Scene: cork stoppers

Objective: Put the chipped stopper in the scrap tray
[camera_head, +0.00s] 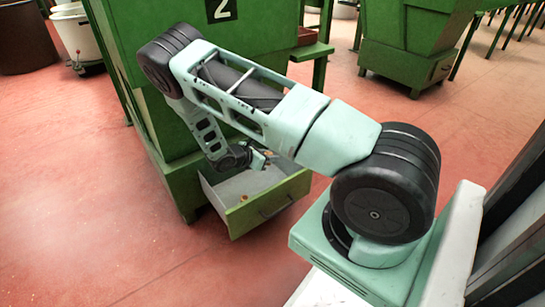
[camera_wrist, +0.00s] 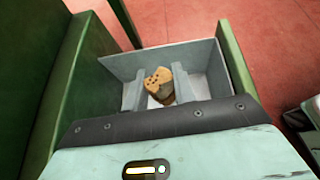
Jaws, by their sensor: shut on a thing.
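A tan cork stopper with dark pits or holes (camera_wrist: 157,79) sits between the two fingers of my gripper (camera_wrist: 160,88) in the wrist view. My gripper is shut on it. A darker brown cork patch shows just below it, partly hidden; I cannot tell if it is a second stopper. The stopper is over or inside an open grey-lined drawer (camera_wrist: 118,64). In the head view my gripper (camera_head: 261,160) is small at the drawer's (camera_head: 276,210) back end. A reddish tray (camera_head: 306,37) rests on a green side shelf; I cannot tell if it is the scrap tray.
The drawer pulls out of a green machine (camera_head: 262,22) marked 2, whose body rises close beside my arm. A small tan speck (camera_head: 243,198) lies in the drawer. Another green machine (camera_head: 410,48) stands behind. The red floor (camera_head: 80,190) at left is clear.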

